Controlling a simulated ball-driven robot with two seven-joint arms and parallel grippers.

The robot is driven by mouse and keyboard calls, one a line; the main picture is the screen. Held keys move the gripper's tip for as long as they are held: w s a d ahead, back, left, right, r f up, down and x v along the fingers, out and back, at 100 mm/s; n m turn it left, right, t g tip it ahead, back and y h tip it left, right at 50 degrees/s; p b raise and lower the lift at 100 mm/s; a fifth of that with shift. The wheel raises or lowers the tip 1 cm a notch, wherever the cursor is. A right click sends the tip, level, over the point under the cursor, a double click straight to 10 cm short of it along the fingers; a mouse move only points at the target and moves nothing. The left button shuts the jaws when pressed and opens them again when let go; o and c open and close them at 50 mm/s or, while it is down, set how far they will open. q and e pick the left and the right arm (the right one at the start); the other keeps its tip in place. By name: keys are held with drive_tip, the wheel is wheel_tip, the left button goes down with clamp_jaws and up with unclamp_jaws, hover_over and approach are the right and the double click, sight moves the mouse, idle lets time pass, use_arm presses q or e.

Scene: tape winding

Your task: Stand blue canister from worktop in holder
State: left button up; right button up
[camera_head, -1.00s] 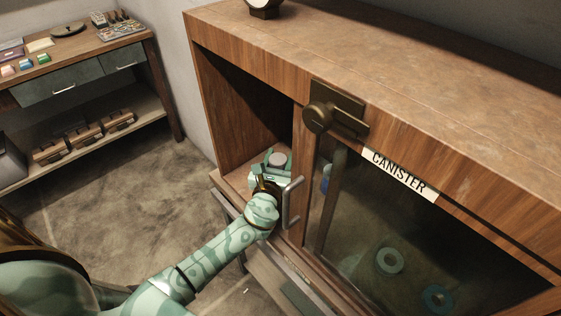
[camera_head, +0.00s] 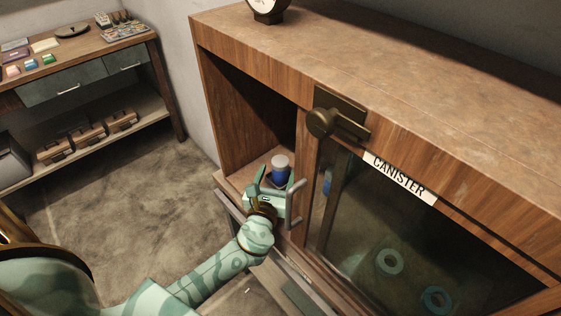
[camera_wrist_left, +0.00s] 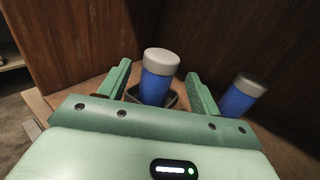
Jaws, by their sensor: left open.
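A blue canister (camera_head: 279,172) with a pale grey lid stands upright inside the open bay at the left of the wooden cabinet. In the left wrist view the canister (camera_wrist_left: 156,82) stands in a dark, square-rimmed holder (camera_wrist_left: 173,101), partly hidden by my gripper. My left gripper (camera_head: 274,182) is open at the bay's front, with a finger on either side of the canister. In the left wrist view gaps show between the canister and both fingers. My right gripper is not in view.
A second blue, grey-lidded shape (camera_wrist_left: 240,97) shows beyond the right finger; I cannot tell whether it is a reflection. A metal handle (camera_head: 293,203) stands close right of my gripper. Glass (camera_head: 370,235) labelled CANISTER covers the cabinet's right part, with two rings visible through it.

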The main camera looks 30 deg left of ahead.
use_arm(q)
drive_tip(key=v, duration=0.6)
idle(0.3)
drive_tip(key=shift+c, duration=0.3)
idle(0.6)
